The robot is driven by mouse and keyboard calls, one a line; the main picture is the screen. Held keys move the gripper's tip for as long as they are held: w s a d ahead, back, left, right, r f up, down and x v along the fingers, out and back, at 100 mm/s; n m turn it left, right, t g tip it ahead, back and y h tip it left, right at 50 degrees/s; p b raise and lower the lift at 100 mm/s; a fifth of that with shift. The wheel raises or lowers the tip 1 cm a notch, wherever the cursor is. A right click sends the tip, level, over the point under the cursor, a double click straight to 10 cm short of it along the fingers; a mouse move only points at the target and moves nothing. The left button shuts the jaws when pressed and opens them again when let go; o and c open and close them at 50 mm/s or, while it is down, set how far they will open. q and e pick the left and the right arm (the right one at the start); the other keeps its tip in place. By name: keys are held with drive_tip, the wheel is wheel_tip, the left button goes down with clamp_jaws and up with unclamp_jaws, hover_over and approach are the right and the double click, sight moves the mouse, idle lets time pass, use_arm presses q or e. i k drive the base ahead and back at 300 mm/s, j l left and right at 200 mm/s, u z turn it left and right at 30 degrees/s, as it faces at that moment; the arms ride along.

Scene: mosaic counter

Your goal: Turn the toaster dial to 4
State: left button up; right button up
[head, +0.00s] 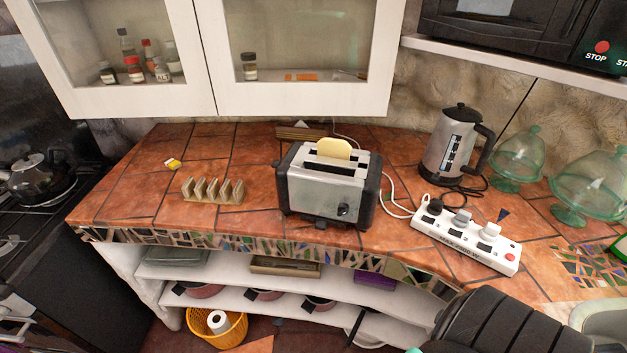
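The toaster (318,187), silver with black ends, stands on the tiled counter. A slice of bread (333,148) sticks up out of its top. The small dark round dial (343,209) is on the toaster's front face, towards its right side. Its numbers and pointer are too small to read, so I cannot tell its setting. No gripper shows in the head view, and nothing is seen touching the toaster or the dial.
A toast rack (213,191) stands left of the toaster. A white power strip (464,236) with plugs, a kettle (450,147) and green glass domes (517,155) stand to the right. Cabinets (300,60) hang above. The counter in front of the toaster is a narrow clear strip.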

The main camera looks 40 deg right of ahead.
sight(343, 209)
drive_tip(key=l+z, duration=0.1)
drive_tip(key=z, duration=0.3)
drive_tip(key=i+l+z, duration=0.1)
drive_tip(key=z, duration=0.35)
drive_tip(key=l+z, duration=0.1)
drive_tip(key=z, duration=0.3)
drive_tip(key=i+j, duration=0.05)
